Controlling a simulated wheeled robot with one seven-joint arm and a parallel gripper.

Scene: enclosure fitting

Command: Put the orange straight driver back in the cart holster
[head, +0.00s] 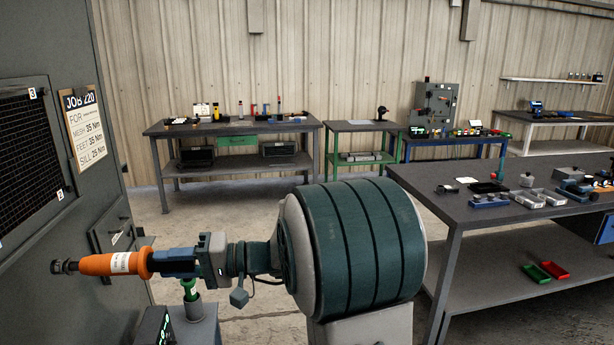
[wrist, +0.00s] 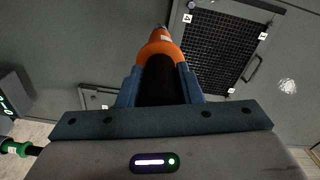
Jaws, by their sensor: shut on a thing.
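The orange straight driver (head: 108,263) is held level in my gripper (head: 168,262), its dark nose pointing left toward a grey enclosure. The wrist view shows its orange and black body (wrist: 160,47) between the two blue fingers of my gripper (wrist: 158,85). A grey cart (head: 196,328) stands below my gripper at the bottom of the head view. A green-and-black tool (head: 190,289) stands upright in a grey round holder on it, and its green part also shows in the wrist view (wrist: 14,149). I cannot make out an empty holster; my arm may hide part of the cart.
The grey enclosure (head: 112,185) stands close on the left, with a mesh panel (head: 30,150) and a job sheet (head: 82,127). A dark box with a green display (head: 156,328) sits by the cart. A workbench (head: 490,200) stands at the right. Open floor lies behind.

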